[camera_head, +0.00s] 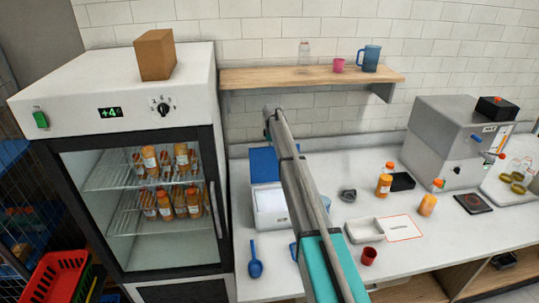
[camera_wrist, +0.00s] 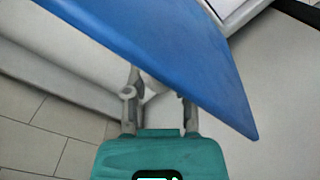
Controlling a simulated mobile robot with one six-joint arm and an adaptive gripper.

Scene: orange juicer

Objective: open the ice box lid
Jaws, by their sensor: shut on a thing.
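The ice box (camera_head: 271,208) is a white box on the counter, partly hidden behind my arm in the head view. Its blue lid (camera_head: 263,166) stands raised at the back of the box. In the wrist view the blue lid (camera_wrist: 150,50) fills much of the upper picture as a large slanted panel. My gripper (camera_wrist: 158,88) is shut on the lid at its lower edge. The lid covers the fingertips, so the exact contact is hidden. The head view does not show my gripper clearly behind the arm.
A glass-door fridge (camera_head: 140,170) with bottles stands left of the counter. A blue scoop (camera_head: 255,260) lies in front of the ice box. A wooden shelf (camera_head: 300,77) hangs above.

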